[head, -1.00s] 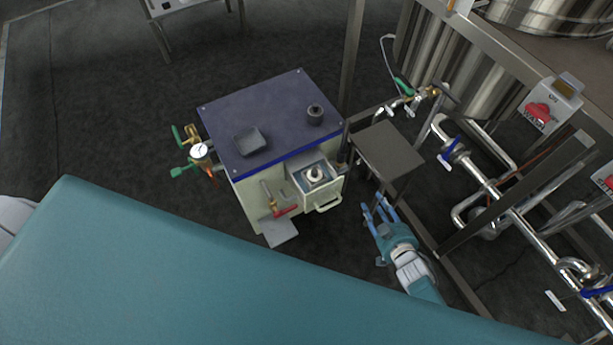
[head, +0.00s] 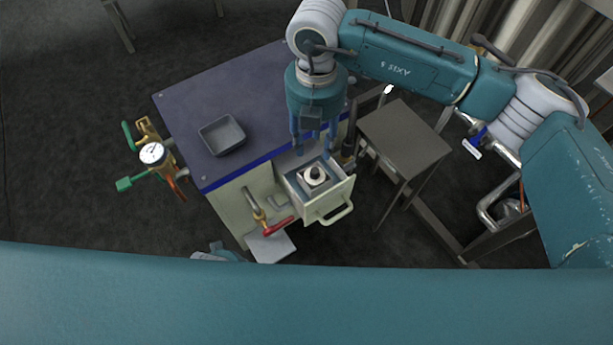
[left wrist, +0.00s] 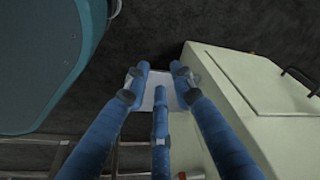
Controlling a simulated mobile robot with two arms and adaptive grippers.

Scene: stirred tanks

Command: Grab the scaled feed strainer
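The strainer seems to be the pale round piece with a dark centre (head: 315,176) in the open square drawer box (head: 331,204) at the front of the cabinet; its surface detail is too small to tell. My right gripper (head: 314,151) points down just above and behind it in the head view, fingers apart, with nothing seen between them. My left gripper shows only partly at the lower edge of the head view (head: 222,252). In the left wrist view its blue fingers (left wrist: 160,85) are spread, with a pale plate (left wrist: 150,97) beyond them.
The cabinet (head: 180,112) has a dark top with a grey tray (head: 222,135). A gauge (head: 153,154) with green-handled valves is at its left, and a red-handled valve (head: 278,225) at its front. A small grey table (head: 404,139) and metal pipes stand at the right.

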